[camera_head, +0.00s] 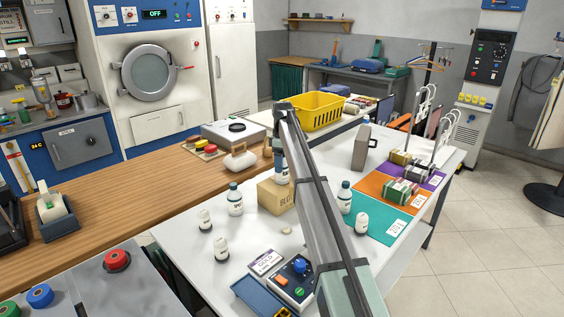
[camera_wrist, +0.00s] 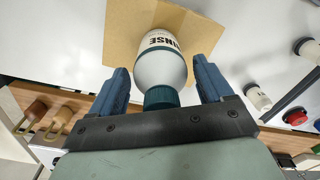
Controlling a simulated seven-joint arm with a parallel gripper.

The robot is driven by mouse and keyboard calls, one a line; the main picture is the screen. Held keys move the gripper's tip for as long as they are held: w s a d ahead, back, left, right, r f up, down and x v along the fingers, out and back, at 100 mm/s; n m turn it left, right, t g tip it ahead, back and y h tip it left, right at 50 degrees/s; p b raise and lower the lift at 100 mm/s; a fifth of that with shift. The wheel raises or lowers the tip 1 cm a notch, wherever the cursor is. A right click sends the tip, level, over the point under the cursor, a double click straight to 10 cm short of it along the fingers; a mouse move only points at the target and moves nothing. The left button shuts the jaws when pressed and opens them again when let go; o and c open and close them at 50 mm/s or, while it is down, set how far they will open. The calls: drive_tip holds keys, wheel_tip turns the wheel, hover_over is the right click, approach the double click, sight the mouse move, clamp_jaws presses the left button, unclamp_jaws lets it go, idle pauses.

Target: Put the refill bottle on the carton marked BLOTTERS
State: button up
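A white bottle (camera_wrist: 160,66) with a dark teal cap and the word RINSE stands between my gripper's fingers in the wrist view. In the head view it shows just below my gripper (camera_head: 282,160), partly hidden by my arm. Under it is the brown carton (camera_head: 272,198), whose visible lettering begins BLO; the rest is hidden by my arm. The carton's top (camera_wrist: 122,28) shows around the bottle in the wrist view. My gripper (camera_wrist: 162,78) straddles the bottle, with thin gaps seeming to show beside it. The bottle appears upright on the carton top.
Similar teal-capped bottles stand left (camera_head: 235,200) and right (camera_head: 344,197) of the carton, with several small white bottles nearby. A control box (camera_head: 292,280) is at the front. A yellow crate (camera_head: 318,112) stands behind. Coloured mats (camera_head: 388,224) with bundles lie at the right.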

drive_tip(key=shift+o, duration=0.3)
drive_tip(key=shift+r, duration=0.1)
wheel_tip(320, 180, up, 12)
drive_tip(key=shift+w+r, duration=0.1)
drive_tip(key=shift+w, duration=0.05)
idle(0.3)
